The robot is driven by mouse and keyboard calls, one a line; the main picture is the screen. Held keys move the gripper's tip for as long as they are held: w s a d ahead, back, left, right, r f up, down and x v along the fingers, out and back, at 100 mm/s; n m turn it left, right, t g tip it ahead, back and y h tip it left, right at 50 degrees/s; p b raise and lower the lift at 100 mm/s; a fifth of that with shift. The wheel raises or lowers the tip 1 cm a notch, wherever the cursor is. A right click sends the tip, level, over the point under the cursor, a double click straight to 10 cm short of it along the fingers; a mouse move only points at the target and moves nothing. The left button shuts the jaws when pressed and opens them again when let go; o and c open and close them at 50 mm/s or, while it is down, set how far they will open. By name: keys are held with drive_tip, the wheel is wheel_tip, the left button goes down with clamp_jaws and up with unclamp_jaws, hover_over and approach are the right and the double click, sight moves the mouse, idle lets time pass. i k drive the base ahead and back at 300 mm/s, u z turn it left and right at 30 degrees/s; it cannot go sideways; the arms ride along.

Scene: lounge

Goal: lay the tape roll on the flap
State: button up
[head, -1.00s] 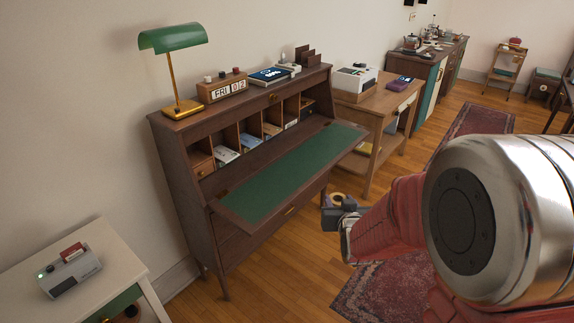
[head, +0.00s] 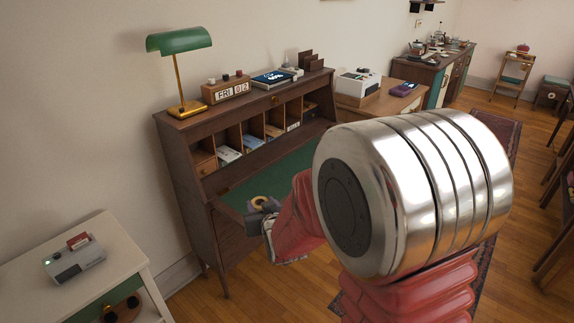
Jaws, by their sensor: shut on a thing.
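The writing desk has its flap (head: 288,165) folded down, with a green top inside a brown wooden edge. My gripper (head: 258,208) is over the left front part of the flap. It is shut on the tape roll (head: 259,201), a small tan ring with a dark hole. I cannot tell how high the roll is above the green surface. My arm hides the right and front parts of the flap.
Pigeonholes with papers (head: 228,155) line the desk behind the flap. A white side table (head: 115,250) with a grey device (head: 74,262) is at the left. The visible green flap top is bare.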

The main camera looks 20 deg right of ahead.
sight(274, 184)
drive_tip(key=u, duration=0.45)
drive_tip(key=i, duration=1)
drive_tip(key=z, duration=0.05)
